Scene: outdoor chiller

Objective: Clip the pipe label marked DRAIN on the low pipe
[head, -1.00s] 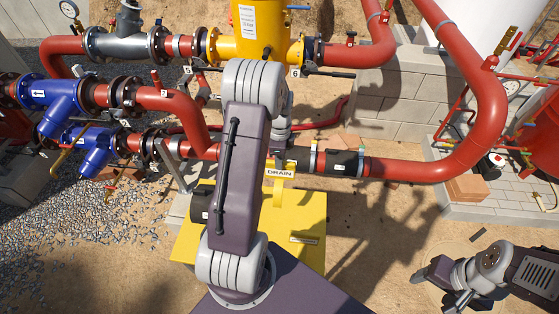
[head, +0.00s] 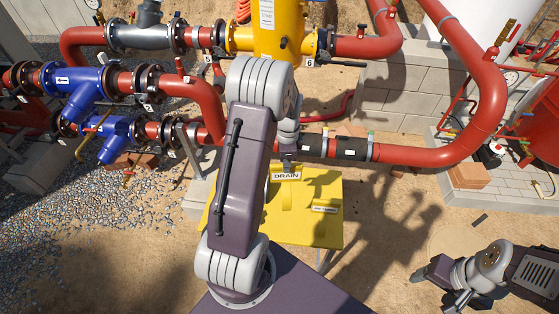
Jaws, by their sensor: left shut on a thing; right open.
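The DRAIN label (head: 286,175) is a small white tag with dark letters. My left gripper (head: 288,163) is shut on it and holds it in front of the low pipe. The fingers are small and partly hidden by my arm. The low pipe (head: 415,155) is red with a black section (head: 350,148). It runs behind the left gripper and bends up at the right. In the picture, the label shows just below the pipe, over the yellow table; I cannot tell its exact distance from the pipe. My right gripper (head: 442,290) is open and empty at the lower right.
A yellow table (head: 310,228) below the pipe bears another label (head: 325,209). Blue fittings (head: 75,90) and red pipes stand at the left, a yellow vessel (head: 275,28) at the back. Bricks (head: 468,175) lie at the right. The sandy ground between is mostly clear.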

